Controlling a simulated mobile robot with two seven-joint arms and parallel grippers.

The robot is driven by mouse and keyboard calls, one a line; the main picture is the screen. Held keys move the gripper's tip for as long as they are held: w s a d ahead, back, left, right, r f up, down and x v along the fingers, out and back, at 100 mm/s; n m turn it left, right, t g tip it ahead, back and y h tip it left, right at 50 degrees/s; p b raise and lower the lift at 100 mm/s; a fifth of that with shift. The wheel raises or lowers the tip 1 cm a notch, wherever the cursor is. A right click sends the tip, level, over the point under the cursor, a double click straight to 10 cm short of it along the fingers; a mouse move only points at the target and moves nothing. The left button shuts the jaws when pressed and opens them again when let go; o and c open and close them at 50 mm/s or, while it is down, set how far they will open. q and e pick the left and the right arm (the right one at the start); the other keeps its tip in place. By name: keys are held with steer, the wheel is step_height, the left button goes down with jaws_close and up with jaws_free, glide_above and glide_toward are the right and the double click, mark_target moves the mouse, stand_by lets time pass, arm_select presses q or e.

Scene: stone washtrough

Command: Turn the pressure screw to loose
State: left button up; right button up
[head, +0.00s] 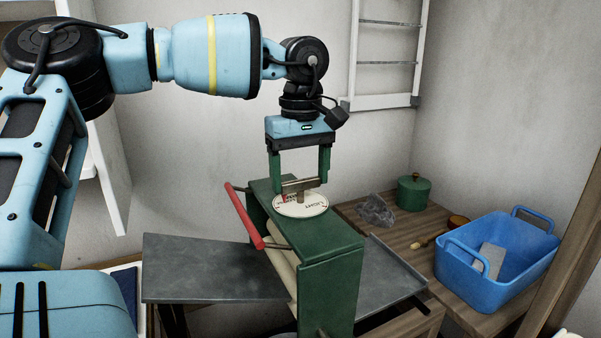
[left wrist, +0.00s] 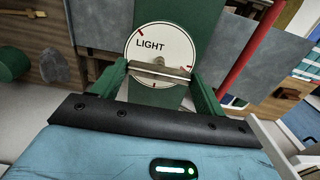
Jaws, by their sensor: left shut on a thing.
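The pressure screw (head: 300,184) is a metal crossbar on top of a green press frame (head: 330,255). Under it lies a round white dial (head: 303,208) with red marks. The dial also shows in the left wrist view (left wrist: 148,45), where the word LIGHT is readable; other lettering is hidden or too small to read. In the left wrist view the screw's bar (left wrist: 158,70) lies across the dial, its end not clearly at any mark. My left gripper (head: 299,180) points down from above, shut on the bar, one green finger at each end. My right gripper is not in view.
A red crank handle (head: 245,216) sticks out at the press's left. Grey metal boards (head: 205,265) extend on both sides. A blue basin (head: 485,295), a green lidded pot (head: 413,192) and a crumpled grey cloth (head: 375,211) are on the wooden table at right. A wall stands behind.

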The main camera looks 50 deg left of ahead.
mark_target(301, 180)
arm_select(q)
steer(key=shift+r, duration=0.1)
steer(key=o, duration=1)
step_height(301, 180, up, 8)
steer(key=shift+f, duration=0.1)
steer(key=shift+f, duration=0.1)
stand_by(0.3)
